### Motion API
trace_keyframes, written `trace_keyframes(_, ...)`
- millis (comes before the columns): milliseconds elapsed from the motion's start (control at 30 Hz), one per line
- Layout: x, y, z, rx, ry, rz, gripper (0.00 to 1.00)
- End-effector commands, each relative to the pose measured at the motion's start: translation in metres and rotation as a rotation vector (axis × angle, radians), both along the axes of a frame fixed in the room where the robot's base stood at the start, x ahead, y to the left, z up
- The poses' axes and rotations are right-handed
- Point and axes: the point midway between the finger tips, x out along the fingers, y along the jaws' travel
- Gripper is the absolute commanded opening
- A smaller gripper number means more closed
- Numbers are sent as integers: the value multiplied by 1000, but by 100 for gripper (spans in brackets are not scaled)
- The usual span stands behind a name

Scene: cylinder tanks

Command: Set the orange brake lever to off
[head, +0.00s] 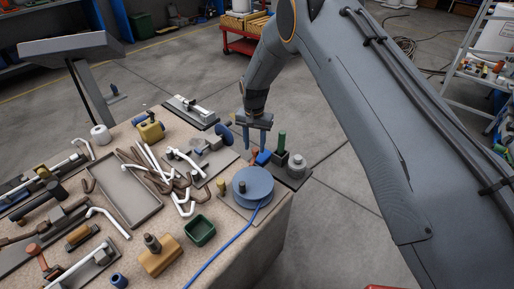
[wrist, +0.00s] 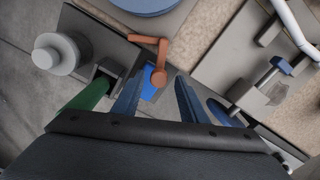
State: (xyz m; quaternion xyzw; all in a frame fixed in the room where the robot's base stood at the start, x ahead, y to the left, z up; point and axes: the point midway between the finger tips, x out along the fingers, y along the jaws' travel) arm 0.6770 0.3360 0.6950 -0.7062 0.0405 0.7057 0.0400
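The orange brake lever (wrist: 159,62) is a bent, L-shaped bar in the wrist view, with a rounded end between my fingers. In the head view only a small orange part (head: 254,154) shows below my gripper. My gripper (head: 256,143) is open above the edge of the bench, pointing down. In the wrist view its two blue fingers (wrist: 159,78) stand on either side of the orange lever's lower end with gaps on both sides. I cannot tell how high the fingertips are above it.
Close by are a blue lever (head: 263,157), an upright green handle (head: 281,142) and a grey stepped knob (head: 297,163). A blue disc (head: 253,183) with a cable stands in front. Pipes, a shallow tray (head: 125,222) and tools crowd the bench's left.

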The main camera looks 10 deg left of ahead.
Motion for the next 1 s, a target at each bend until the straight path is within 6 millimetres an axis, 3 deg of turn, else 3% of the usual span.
trace_keyframes(200, 1, -2, -19, 0, 0, -4, 39)
trace_keyframes(500, 1, -3, -23, 1, 0, -5, 39)
trace_keyframes(533, 1, -3, -23, 1, 0, -5, 37)
trace_keyframes(767, 1, -3, -22, 1, 1, -6, 0)
trace_keyframes(800, 1, -12, -22, 0, 1, -7, 0)
trace_keyframes(1000, 1, -3, -22, 1, 1, -1, 0)
